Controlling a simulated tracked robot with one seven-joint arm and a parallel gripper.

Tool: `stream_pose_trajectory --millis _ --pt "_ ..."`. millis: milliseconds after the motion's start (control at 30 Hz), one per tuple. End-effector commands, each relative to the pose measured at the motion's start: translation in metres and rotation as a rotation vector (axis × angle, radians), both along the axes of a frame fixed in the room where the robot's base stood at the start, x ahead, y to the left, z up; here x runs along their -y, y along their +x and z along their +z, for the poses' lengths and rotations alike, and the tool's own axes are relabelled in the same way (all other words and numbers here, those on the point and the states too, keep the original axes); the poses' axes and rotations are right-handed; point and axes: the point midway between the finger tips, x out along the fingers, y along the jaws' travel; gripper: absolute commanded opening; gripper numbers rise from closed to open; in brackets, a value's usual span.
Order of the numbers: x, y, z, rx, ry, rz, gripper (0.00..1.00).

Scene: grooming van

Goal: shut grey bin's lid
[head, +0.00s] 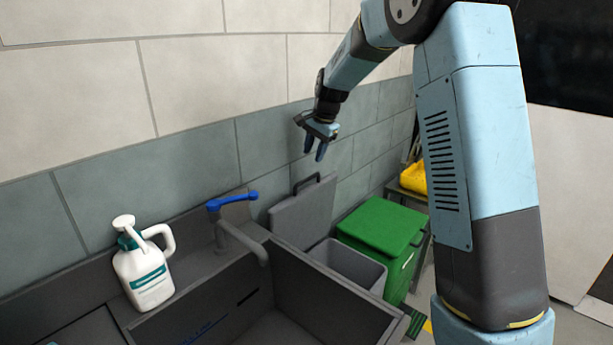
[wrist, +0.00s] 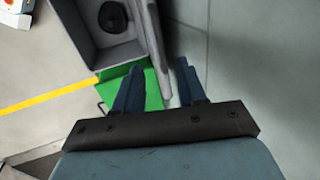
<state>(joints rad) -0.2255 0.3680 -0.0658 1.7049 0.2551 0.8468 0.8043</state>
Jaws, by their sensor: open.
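The grey bin (head: 348,266) stands between the sink and the green bin. Its lid (head: 303,216) is open, standing nearly upright on the wall side, with a dark handle (head: 308,181) along its top edge. My gripper (head: 316,150) is open and empty above the lid, with its fingers pointing down. In the wrist view my gripper (wrist: 160,64) has the lid (wrist: 154,45) seen nearly edge-on between and beyond its fingers. The open grey bin (wrist: 86,43) shows at upper left there, with a dark round thing inside. I see no contact with the lid.
The green bin (head: 383,228) with its lid shut stands right of the grey bin. A sink (head: 262,232) with a blue-handled tap (head: 232,202) and a white pump bottle (head: 145,270) are at left. The tiled wall is close behind. A yellow object (head: 413,178) sits beyond the green bin.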

Motion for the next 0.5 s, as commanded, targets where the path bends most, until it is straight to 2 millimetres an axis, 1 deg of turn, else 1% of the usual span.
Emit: stream_pose_trajectory --millis 33,200,400,500 --pt "-0.002 0.002 -0.011 -0.003 -0.001 0.001 0.4" --pt "-0.008 0.007 -0.04 -0.004 -0.001 0.0 0.4" --pt "-0.015 0.014 -0.07 -0.002 -0.001 0.0 0.4" --pt "-0.017 0.017 -0.082 -0.002 -0.001 0.001 0.4"
